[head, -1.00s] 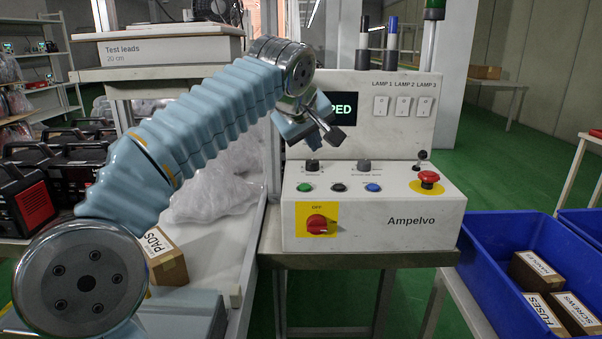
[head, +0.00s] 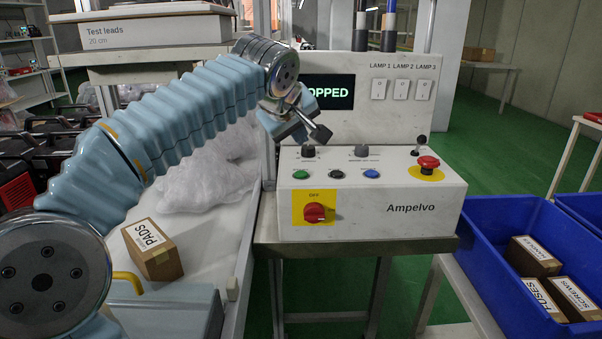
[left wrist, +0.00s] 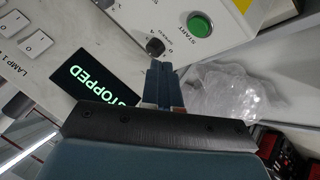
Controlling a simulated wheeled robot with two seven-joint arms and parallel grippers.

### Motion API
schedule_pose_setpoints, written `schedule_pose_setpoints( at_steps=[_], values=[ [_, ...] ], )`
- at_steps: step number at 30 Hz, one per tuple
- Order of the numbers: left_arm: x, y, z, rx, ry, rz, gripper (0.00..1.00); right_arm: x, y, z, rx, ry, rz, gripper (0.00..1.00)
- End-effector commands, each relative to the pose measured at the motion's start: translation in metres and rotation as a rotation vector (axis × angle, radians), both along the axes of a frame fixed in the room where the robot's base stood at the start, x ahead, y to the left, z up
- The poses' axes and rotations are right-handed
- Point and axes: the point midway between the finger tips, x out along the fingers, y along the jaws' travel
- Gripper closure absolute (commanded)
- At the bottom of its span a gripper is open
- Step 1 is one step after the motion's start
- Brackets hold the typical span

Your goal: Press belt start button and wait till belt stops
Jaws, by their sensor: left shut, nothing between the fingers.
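The white Ampelvo control box (head: 425,222) stands on a table in the middle of the head view. Its green button (head: 300,174) is at the front left of the sloped panel, beside a black and a blue button. In the left wrist view the green button (left wrist: 199,25) is labelled START. The display (head: 332,92) ends in "OPPED" in the head view; the wrist view's display (left wrist: 98,88) reads "STOPPED". My left gripper (head: 318,133) is shut and empty, above and behind the green button, apart from it. My right gripper is not in view.
A red mushroom button (head: 428,163) and a red rotary switch on a yellow plate (head: 314,212) are on the box. A PADS carton (head: 153,250) and clear plastic bags (head: 205,180) lie on the belt at left. A blue bin (head: 480,262) with cartons stands at right.

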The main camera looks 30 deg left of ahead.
Motion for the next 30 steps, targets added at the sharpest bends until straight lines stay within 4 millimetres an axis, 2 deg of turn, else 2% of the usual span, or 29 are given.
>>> schedule_pose_setpoints(
  at_steps=[1,3,9,30],
  values=[
    [0.0,0.001,-0.012,0.0,0.0,0.002,1.0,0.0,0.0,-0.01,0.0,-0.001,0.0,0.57],
    [0.0,0.0,-0.022,0.0,0.001,0.001,1.0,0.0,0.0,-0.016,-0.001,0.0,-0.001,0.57],
    [0.0,0.0,-0.042,0.0,-0.002,0.001,1.0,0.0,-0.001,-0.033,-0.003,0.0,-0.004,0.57],
    [0.0,0.0,-0.046,-0.001,-0.001,0.0,1.0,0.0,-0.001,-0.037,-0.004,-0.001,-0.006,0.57]
  ],
)
